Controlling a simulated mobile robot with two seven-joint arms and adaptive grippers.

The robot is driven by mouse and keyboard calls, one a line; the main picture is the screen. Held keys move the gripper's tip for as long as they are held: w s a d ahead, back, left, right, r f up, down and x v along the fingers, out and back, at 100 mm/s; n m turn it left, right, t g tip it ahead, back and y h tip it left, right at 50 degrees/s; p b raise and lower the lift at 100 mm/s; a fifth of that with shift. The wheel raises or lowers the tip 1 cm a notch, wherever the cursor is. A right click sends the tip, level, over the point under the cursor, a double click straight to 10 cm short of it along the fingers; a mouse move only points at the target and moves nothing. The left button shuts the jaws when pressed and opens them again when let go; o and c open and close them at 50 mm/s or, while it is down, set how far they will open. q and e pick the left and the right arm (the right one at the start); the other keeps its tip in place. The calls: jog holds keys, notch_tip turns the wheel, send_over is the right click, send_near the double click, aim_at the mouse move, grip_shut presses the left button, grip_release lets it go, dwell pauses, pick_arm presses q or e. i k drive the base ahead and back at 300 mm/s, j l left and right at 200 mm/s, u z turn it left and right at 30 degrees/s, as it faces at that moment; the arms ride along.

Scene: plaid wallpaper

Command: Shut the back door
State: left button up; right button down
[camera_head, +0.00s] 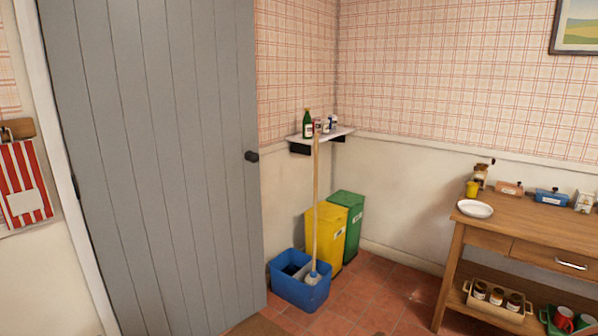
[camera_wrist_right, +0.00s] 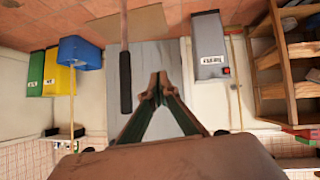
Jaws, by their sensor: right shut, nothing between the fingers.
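The grey plank door (camera_head: 165,150) fills the left of the head view, with a dark round knob (camera_head: 252,156) near its right edge and a dark hinge at its left. Its right edge covers part of the wall behind; I cannot tell how far it stands open. The upside-down right wrist view shows a grey surface (camera_wrist_right: 165,55), apparently the door, beyond my right gripper (camera_wrist_right: 157,78). This gripper is shut and empty, its fingertips together, and I see no contact with the door. My left gripper is in neither view.
A brown mat (camera_wrist_right: 125,25) lies by the door. A blue bucket (camera_head: 300,288) with a mop, a yellow bin (camera_head: 332,238) and a green bin (camera_head: 350,225) stand right of it. A wooden table (camera_head: 530,228) is far right. A thin rod with a black end (camera_wrist_right: 126,95) crosses the wrist view.

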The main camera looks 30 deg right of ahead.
aim_at(156, 100)
jog(key=z, duration=1.55)
jog(key=i+l+z, duration=0.15)
jog(key=z, duration=0.2)
jog(key=i+z, duration=0.2)
jog(key=z, duration=0.15)
jog(key=i+l+z, duration=0.1)
jog(key=i+z, duration=0.25)
jog(key=i+u, duration=0.4)
jog(key=i, duration=0.15)
jog(key=i+l+u, duration=0.1)
jog(key=i+u, duration=0.25)
jog(key=i, duration=0.15)
jog(key=i+j+u, duration=0.1)
jog(key=u, duration=0.4)
jog(key=i+u, duration=0.45)
jog(key=i+l+u, duration=0.1)
jog(key=u, duration=0.4)
